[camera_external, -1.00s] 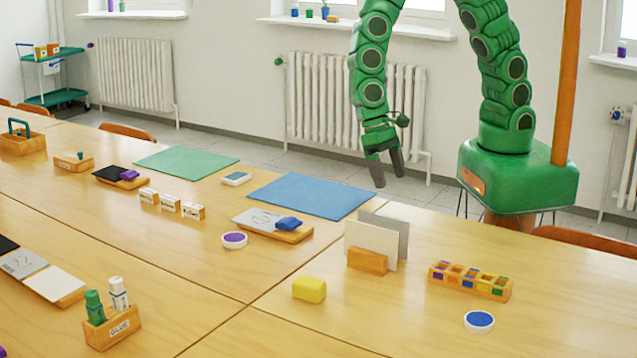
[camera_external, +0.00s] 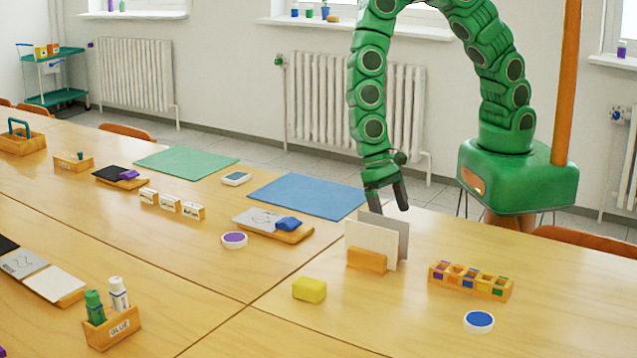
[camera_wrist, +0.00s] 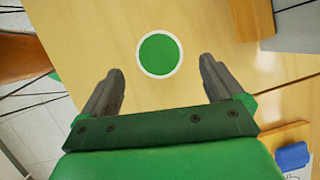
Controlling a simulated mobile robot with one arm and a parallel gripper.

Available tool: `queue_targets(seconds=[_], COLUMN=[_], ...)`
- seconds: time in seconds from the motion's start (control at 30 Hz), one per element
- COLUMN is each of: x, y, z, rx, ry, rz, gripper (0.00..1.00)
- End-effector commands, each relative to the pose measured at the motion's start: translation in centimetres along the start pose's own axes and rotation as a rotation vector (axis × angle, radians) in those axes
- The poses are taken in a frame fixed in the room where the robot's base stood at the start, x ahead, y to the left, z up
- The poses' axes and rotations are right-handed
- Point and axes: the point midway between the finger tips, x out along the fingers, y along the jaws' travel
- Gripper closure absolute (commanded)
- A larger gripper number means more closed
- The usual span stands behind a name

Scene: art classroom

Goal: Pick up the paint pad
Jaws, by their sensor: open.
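A round green paint pad (camera_wrist: 159,54) with a white rim lies flat on the table, just ahead of my gripper (camera_wrist: 161,68) in the wrist view. My gripper is open and empty, with one finger on each side of the pad's near edge and above the table. In the external view my gripper (camera_external: 388,203) hangs fingers down behind the upright cards; the green pad is hidden there. A purple pad (camera_external: 233,240) lies left of centre and a blue pad (camera_external: 479,321) lies at front right.
Upright white and grey cards (camera_external: 371,240) in a wooden holder (camera_external: 367,259) stand close in front of my gripper. A sectioned paint box (camera_external: 470,281) is to the right, a yellow block (camera_external: 309,289) in front. A blue mat (camera_external: 305,196) lies to the left.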

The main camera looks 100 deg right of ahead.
Motion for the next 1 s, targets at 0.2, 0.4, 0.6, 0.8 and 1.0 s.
queue_targets(seconds=[0.2, 0.4, 0.6, 0.8, 1.0], x=[2.8, 3.5, 3.4, 3.4, 3.4], y=[0.1, 0.0, 0.0, 0.0, 0.0], z=[0.3, 0.2, 0.2, 0.2, 0.2], rx=[0.001, 0.001, 0.001, 0.000, 0.000], ry=[-0.003, -0.001, -0.001, -0.001, -0.001], rz=[0.003, 0.001, 0.001, 0.000, 0.000], gripper=[0.05, 0.05, 0.15, 0.45, 0.69])
